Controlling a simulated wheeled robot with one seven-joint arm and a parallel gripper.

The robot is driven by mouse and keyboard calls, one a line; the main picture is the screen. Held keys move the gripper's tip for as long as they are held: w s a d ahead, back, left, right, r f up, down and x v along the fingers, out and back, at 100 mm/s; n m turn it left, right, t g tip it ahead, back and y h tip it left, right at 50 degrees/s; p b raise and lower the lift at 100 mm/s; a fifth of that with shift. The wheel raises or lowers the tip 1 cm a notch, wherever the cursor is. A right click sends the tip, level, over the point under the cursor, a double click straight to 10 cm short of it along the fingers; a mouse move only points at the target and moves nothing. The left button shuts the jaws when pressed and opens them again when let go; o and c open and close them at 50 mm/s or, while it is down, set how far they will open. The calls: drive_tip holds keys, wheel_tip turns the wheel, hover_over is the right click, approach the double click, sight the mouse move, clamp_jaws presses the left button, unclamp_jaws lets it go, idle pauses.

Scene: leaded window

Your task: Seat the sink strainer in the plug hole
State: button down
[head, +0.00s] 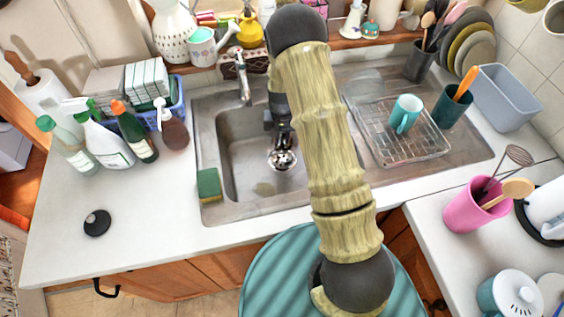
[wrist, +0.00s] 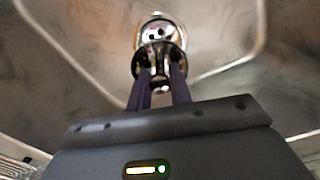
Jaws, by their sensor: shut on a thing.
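My gripper (head: 281,125) reaches down into the sink bowl (head: 236,150) in the head view. Its fingers (wrist: 160,72) are shut on a shiny metal strainer (wrist: 158,62) in the wrist view, with the strainer's small knob between the fingertips. The strainer also shows in the head view (head: 283,161), below the gripper and low in the bowl. A bright round metal part with dark holes shows just beyond it in the wrist view; I cannot tell if it is the plug hole. Whether the strainer touches the bowl floor is unclear.
The tap (head: 241,78) stands behind the bowl. A green and yellow sponge (head: 209,186) lies on the bowl's left front rim. A wire rack (head: 400,140) with a teal mug fills the drainer at right. A black round stopper (head: 97,222) lies on the open left counter.

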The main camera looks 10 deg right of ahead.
sight(282, 144)
drive_tip(key=shift+f+p, duration=0.65)
drive_tip(key=shift+f, duration=2.25)
drive_tip(key=shift+f, duration=0.1)
drive_tip(key=shift+f+p, duration=0.5)
drive_tip(key=shift+f, duration=1.5)
drive_tip(key=shift+f, duration=0.2)
drive_tip(key=c, duration=1.3)
unclamp_jaws()
drive_tip(key=shift+r, duration=0.1)
drive_tip(key=shift+r, duration=0.15)
